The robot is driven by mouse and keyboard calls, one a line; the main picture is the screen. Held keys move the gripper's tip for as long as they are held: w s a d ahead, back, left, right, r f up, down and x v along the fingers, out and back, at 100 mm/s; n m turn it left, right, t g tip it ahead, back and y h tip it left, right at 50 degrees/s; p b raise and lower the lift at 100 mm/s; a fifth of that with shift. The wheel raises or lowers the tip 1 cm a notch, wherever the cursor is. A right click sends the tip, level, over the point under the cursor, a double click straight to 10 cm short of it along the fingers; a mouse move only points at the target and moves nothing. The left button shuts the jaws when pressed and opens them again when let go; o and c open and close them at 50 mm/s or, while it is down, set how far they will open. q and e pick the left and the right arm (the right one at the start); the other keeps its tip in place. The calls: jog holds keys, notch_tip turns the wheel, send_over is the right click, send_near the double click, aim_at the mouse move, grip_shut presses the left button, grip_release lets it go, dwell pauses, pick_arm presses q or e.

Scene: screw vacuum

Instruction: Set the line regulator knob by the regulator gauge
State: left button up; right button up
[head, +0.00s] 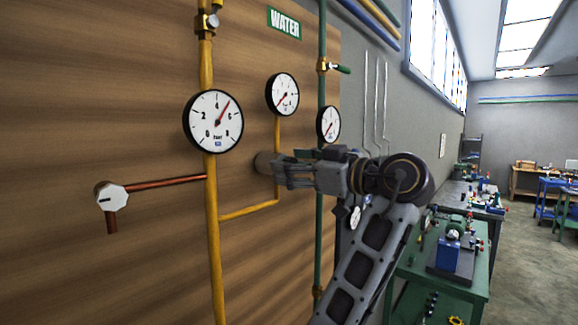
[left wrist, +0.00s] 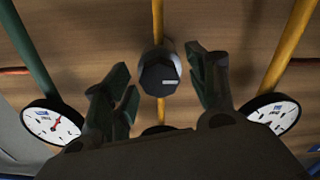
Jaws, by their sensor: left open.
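The regulator knob (head: 264,163) is a short grey cylinder on the yellow branch pipe, on the wooden panel. In the left wrist view the knob (left wrist: 158,74) shows a dark face with a white mark. My left gripper (head: 280,170) is in front of it. In the left wrist view the gripper (left wrist: 163,82) is open, one finger on each side of the knob, with visible gaps. The gauge (head: 282,94) above the knob, apparently the regulator gauge, has its red needle pointing lower left. It is mostly hidden in the left wrist view. My right gripper is not in view.
A larger gauge (head: 213,121) on the yellow pipe has its needle pointing upper right. Another gauge (head: 328,124) is by the green pipe (head: 321,220). A white octagonal knob (head: 111,196) sits left on a copper pipe. A green bench (head: 477,288) stands right.

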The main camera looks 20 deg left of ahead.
pick_arm(q)
jog(key=shift+d, duration=0.15)
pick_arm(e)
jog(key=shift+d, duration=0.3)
pick_arm(q)
jog(key=shift+c, duration=0.8)
jog(key=c, duration=0.9)
jog(key=shift+m+b, duration=1)
jog(key=shift+m, duration=1.1)
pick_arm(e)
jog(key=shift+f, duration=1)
pick_arm(q)
jog(key=shift+r, duration=0.1)
